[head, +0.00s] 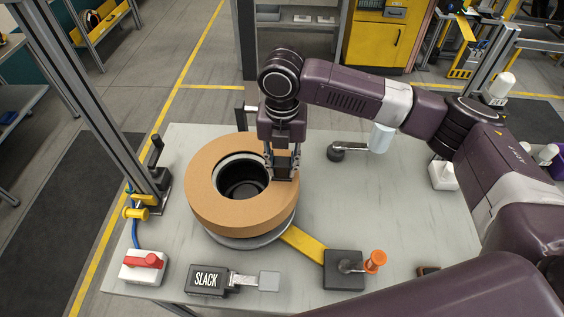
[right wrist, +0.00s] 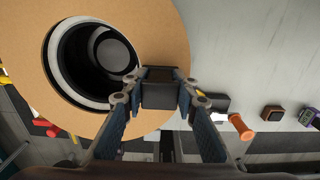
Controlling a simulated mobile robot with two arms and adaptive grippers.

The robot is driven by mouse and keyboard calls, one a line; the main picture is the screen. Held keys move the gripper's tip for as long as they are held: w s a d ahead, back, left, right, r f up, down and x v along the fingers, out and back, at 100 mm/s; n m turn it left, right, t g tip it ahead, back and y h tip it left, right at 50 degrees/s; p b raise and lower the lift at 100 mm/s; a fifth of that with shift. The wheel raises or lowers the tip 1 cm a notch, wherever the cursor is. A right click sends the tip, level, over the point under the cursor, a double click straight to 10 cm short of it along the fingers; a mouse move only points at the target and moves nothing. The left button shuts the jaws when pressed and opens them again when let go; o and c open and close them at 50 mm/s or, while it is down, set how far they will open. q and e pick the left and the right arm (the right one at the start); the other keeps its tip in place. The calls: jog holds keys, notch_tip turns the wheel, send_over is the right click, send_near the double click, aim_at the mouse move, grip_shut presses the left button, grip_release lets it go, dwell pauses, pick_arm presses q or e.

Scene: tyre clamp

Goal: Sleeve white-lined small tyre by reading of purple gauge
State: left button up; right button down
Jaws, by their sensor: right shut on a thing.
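A tan ring-shaped tyre with a white inner lining (head: 215,205) lies flat on a round grey base (head: 250,242) at the table's left. It also shows in the right wrist view (right wrist: 25,60). A black hollow drum (head: 243,180) shows inside its opening; how far the tyre sits down around it I cannot tell. My right gripper (head: 282,172) points down over the tyre's right side, shut on a dark block (right wrist: 158,95). Whether the block is fixed to the tyre is unclear. A small purple-edged gauge (right wrist: 307,116) shows at the right wrist view's right edge; its reading is too small. My left gripper is out of view.
A box marked SLACK (head: 207,280), a red-handled white box (head: 143,265) and a dark box with an orange-knobbed lever (head: 344,270) line the front edge. A yellow bar (head: 303,243) runs from the base. A metal post (head: 105,110) stands left.

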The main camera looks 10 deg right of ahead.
jog(key=c, duration=1.5)
grip_release()
jog(key=shift+o, duration=0.2)
notch_tip(320, 180, up, 12)
jog(key=shift+r, duration=0.1)
jog(key=shift+s+f, duration=0.1)
jog(key=shift+f, duration=0.1)
